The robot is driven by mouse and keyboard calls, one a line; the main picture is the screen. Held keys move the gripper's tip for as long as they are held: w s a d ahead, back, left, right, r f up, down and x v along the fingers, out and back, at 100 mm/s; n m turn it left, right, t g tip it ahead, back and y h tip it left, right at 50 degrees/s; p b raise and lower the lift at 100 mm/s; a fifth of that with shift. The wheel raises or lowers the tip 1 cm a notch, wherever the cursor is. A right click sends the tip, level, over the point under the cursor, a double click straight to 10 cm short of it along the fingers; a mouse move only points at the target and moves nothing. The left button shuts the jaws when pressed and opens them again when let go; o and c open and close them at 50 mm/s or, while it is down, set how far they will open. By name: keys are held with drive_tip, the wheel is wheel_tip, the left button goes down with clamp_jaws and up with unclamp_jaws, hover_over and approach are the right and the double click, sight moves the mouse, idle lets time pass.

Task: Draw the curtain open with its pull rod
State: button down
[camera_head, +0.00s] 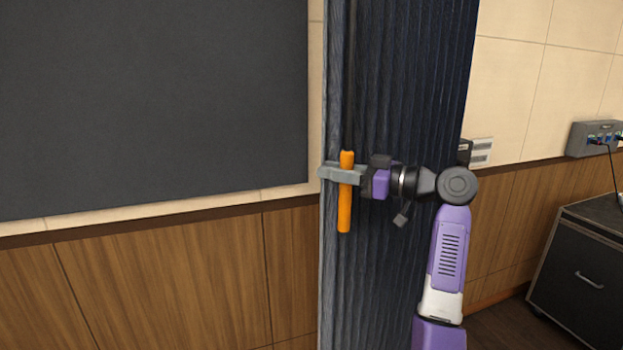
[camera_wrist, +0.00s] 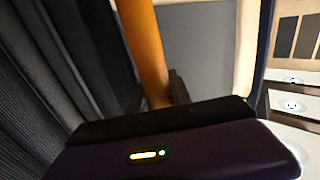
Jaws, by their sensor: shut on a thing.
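The curtain (camera_head: 410,110) is dark blue-grey and hangs in folds, gathered into a narrow band in the middle of the head view. It also shows at the left of the wrist view (camera_wrist: 45,90). The pull rod has an orange handle (camera_head: 345,212) at the end of a thin dark rod (camera_head: 350,75) and hangs nearly upright in front of the curtain's left part. My gripper (camera_head: 335,174) comes from the right and is shut on the orange handle near its upper part. In the wrist view the handle (camera_wrist: 145,50) stands between the fingers, partly hidden by the gripper body.
A large dark panel (camera_head: 150,100) is on the wall left of the curtain. At the right are a grey wall box (camera_head: 595,138) with a cable and a dark cabinet (camera_head: 583,265). A pale wall plate (camera_head: 482,151) sits just right of the curtain, behind my arm.

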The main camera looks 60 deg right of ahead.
drive_tip(key=s+d, duration=0.3)
drive_tip(key=d, duration=0.2)
drive_tip(key=shift+s, duration=0.35)
drive_tip(key=c, duration=1.2)
unclamp_jaws()
drive_tip(key=shift+o, duration=0.2)
drive_tip(key=s+b, duration=0.1)
drive_tip(key=s, duration=0.6)
drive_tip(key=shift+s+d, duration=0.35)
drive_tip(key=shift+d, duration=0.1)
